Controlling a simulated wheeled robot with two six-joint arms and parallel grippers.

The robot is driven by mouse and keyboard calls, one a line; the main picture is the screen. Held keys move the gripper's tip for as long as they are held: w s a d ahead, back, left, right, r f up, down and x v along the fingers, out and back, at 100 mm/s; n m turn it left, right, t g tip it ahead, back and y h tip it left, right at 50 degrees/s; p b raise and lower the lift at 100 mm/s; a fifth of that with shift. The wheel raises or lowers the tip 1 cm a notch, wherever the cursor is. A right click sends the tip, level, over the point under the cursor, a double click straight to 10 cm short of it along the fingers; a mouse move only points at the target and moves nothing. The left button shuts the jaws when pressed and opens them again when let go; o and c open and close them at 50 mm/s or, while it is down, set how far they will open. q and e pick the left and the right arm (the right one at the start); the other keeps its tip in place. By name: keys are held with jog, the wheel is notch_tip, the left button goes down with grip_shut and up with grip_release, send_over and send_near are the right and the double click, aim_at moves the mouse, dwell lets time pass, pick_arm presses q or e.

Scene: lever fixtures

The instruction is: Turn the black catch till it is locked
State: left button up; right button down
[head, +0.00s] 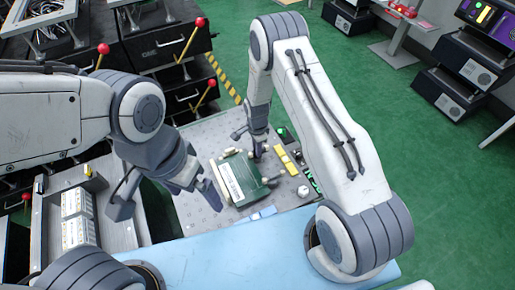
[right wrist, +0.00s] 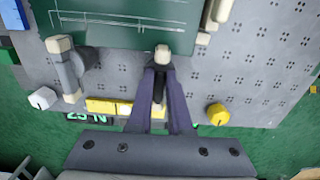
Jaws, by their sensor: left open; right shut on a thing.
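A dark green box (head: 243,178) with a pale panel on its face sits on a grey perforated plate, and its edge also shows at the top of the right wrist view (right wrist: 120,12). My right gripper (head: 258,150) is at the box's far right side. In the right wrist view its two dark fingers (right wrist: 160,85) are closed around a narrow black piece, the black catch (right wrist: 158,90), just below a beige block at the box's edge. The fingers hide most of the catch, so its angle is hard to read. My left gripper (head: 208,192) is open and empty, left of the box.
Yellow blocks (right wrist: 110,106), a white knob (right wrist: 42,98), a yellow knob (right wrist: 217,114) and a grey lever (right wrist: 68,72) are near the right gripper. Red-knobbed levers (head: 200,22) stand behind at left. A light blue surface (head: 220,255) lies in front.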

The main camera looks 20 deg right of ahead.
jog(key=shift+w, duration=0.1)
dwell(0.5)
jog(key=c, duration=0.8)
grip_release()
jog(key=shift+c, duration=0.2)
notch_tip(320, 180, up, 11)
jog(key=p, duration=0.1)
jog(key=shift+f, duration=0.2)
